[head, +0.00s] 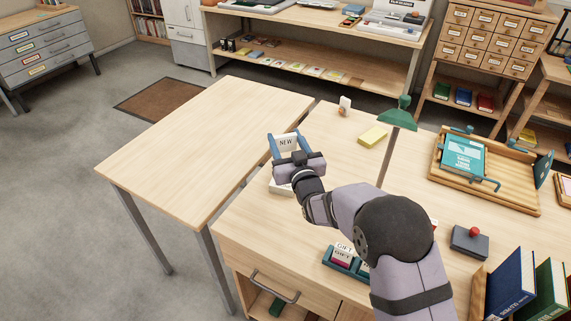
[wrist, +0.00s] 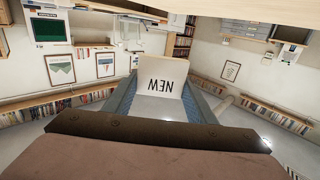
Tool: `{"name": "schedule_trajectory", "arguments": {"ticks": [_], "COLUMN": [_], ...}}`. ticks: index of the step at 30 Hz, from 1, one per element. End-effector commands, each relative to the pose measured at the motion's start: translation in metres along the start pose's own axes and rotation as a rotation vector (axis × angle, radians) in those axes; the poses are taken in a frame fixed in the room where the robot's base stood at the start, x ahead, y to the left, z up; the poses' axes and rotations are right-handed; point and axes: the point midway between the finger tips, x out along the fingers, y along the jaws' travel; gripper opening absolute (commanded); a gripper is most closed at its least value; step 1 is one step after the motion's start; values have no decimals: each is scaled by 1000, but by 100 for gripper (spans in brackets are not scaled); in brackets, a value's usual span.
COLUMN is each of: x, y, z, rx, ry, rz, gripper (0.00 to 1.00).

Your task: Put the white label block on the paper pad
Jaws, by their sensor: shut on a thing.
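My gripper (head: 286,138) is shut on the white label block (head: 286,143), which reads "NEW". In the wrist view, the block (wrist: 161,78) sits between the blue fingers and its lettering is upside down. The gripper appears to hold it above the desk near its left edge. A white pad-like thing (head: 280,188) lies on the desk just below the gripper in the head view, partly hidden by my wrist. A flat yellow pad (head: 373,137) lies farther right. I cannot tell for sure which of these is the paper pad.
A green lamp (head: 398,114) stands right of the yellow pad. A small white-and-brown item (head: 344,106) is at the back. A teal holder with "GIFT" blocks (head: 345,263) is at the front, partly behind my arm. A wooden tray (head: 488,190) is right. The left table (head: 205,145) is clear.

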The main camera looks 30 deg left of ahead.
Motion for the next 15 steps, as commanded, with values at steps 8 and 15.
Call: {"name": "schedule_trajectory", "arguments": {"ticks": [8, 15], "x": [0, 0], "y": [0, 0], "z": [31, 38], "rx": [0, 0], "ry": [1, 0], "rz": [0, 0], "gripper": [25, 25]}}
